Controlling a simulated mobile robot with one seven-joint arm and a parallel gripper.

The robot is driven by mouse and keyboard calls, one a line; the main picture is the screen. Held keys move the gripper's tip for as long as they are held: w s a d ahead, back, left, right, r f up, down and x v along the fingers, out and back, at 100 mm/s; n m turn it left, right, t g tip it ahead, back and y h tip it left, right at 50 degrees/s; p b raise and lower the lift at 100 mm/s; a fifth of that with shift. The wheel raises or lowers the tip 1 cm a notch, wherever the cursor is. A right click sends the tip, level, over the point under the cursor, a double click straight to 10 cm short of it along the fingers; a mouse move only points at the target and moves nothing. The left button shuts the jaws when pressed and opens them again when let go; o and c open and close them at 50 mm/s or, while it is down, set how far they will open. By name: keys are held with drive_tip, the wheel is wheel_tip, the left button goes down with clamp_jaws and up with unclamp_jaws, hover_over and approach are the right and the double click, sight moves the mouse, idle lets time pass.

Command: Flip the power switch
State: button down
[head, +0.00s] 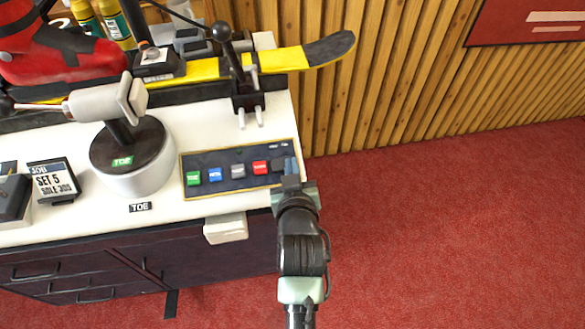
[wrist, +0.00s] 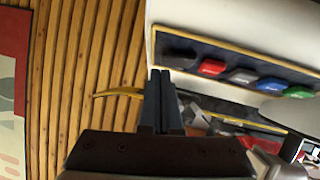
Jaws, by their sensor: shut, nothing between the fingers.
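The control panel (head: 225,162) is a dark plate with a tan rim on the white bench top. It carries a row of green (head: 193,178), blue (head: 215,174), grey (head: 238,171) and red (head: 260,167) buttons. At the row's right end, a dark control, likely the power switch, is largely hidden by my gripper (head: 290,167) in the head view. In the wrist view this dark control (wrist: 180,59) shows beside the red button (wrist: 213,67). My gripper (wrist: 160,73) is shut and empty, at the panel's right end. I cannot tell whether it touches the control.
A yellow ski (head: 275,60) lies in a clamp with a black lever (head: 228,50) behind the panel. A round boot-press stand (head: 130,165) and a job display (head: 52,181) are left. A slatted wood wall (head: 390,70) stands behind. Red floor at right is clear.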

drive_tip(key=shift+w+f, duration=0.15)
drive_tip(key=shift+f, duration=0.2)
drive_tip(key=shift+w+d+f+b, duration=0.2)
drive_tip(key=shift+d+f+b, duration=0.1)
drive_tip(key=shift+f, duration=0.25)
drive_tip(key=shift+r, duration=0.2)
drive_tip(key=shift+a, duration=0.2)
drive_tip(key=shift+s+a+r+p, duration=0.25)
drive_tip(key=shift+a+p, duration=0.35)
drive_tip(key=shift+p, duration=0.15)
